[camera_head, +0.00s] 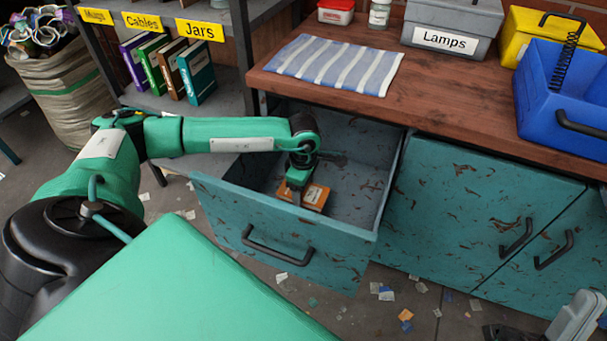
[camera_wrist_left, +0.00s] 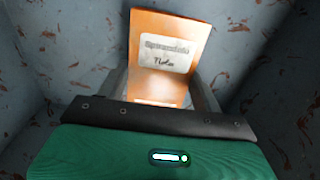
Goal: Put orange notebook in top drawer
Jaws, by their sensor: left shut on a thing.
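The orange notebook (camera_head: 315,196) is inside the open top drawer (camera_head: 285,245), low between its walls. In the left wrist view the notebook (camera_wrist_left: 172,28) shows its orange cover and a white label, between the fingers. My left gripper (camera_head: 297,194) reaches down into the drawer and is shut on the notebook. Whether the notebook touches the drawer floor is hard to tell. Part of my right arm's end (camera_head: 498,330) seems to show at the bottom right corner; its jaws are not clear.
The wooden worktop (camera_head: 450,100) above the drawer bears a striped cloth (camera_head: 338,64), a Lamps box (camera_head: 450,25) and a blue crate (camera_head: 560,95). Books (camera_head: 165,68) stand on the left shelf. Closed cabinet doors (camera_head: 470,200) are right of the drawer. Scraps litter the floor.

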